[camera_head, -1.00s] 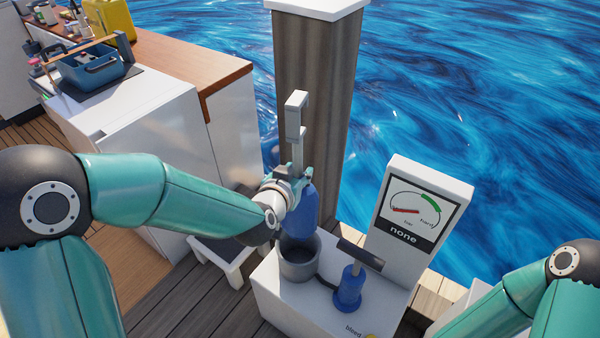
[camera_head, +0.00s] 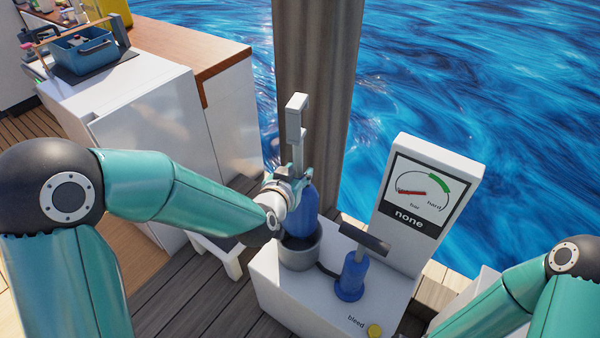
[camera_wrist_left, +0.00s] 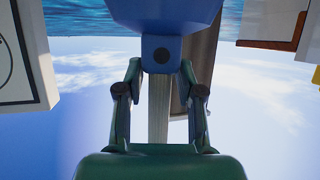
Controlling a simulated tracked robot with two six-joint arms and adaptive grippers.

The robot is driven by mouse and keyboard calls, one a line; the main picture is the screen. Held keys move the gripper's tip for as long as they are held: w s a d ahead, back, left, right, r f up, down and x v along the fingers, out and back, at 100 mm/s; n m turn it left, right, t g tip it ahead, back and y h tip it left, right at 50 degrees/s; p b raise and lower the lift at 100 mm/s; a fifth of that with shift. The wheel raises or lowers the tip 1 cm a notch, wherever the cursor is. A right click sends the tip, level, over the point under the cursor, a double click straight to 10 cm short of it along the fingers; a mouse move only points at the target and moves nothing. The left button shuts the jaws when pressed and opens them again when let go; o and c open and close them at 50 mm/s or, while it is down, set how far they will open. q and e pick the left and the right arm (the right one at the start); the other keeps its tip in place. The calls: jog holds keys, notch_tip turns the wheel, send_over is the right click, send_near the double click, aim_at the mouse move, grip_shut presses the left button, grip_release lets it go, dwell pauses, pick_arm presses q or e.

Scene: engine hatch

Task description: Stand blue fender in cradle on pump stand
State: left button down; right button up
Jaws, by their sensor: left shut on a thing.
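The blue fender (camera_head: 302,212) is upright in the head view, with its lower end at the mouth of the grey round cradle (camera_head: 300,257) on the white pump stand (camera_head: 268,283). Whether its bottom touches the cradle floor is hidden by the cradle wall. My left gripper (camera_head: 298,180) is shut on the fender near its top. In the left wrist view the fender's blue end (camera_wrist_left: 162,52) shows just beyond the fingers. My right gripper is not in view; only part of my right arm shows at the lower right.
A blue hand pump (camera_head: 352,277) with a dark handle stands right of the cradle. Behind it a gauge panel (camera_head: 418,200) reads "none". A yellow bleed button (camera_head: 375,330) is at the stand's front. A wooden post (camera_head: 325,130) rises behind. A white counter (camera_head: 150,110) is at left.

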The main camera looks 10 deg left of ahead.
pick_arm(q)
jog(key=shift+f+b, duration=1.05)
jog(key=shift+f, duration=0.55)
jog(key=shift+f+b, duration=2.95)
jog(key=shift+b, duration=0.05)
jog(key=shift+f+b, duration=0.3)
jog(key=shift+b, duration=0.05)
jog(key=c, duration=0.7)
grip_release()
jog(key=shift+o, duration=0.2)
jog(key=shift+f, duration=0.1)
jog(key=shift+s, duration=0.1)
jog(key=v, duration=0.7)
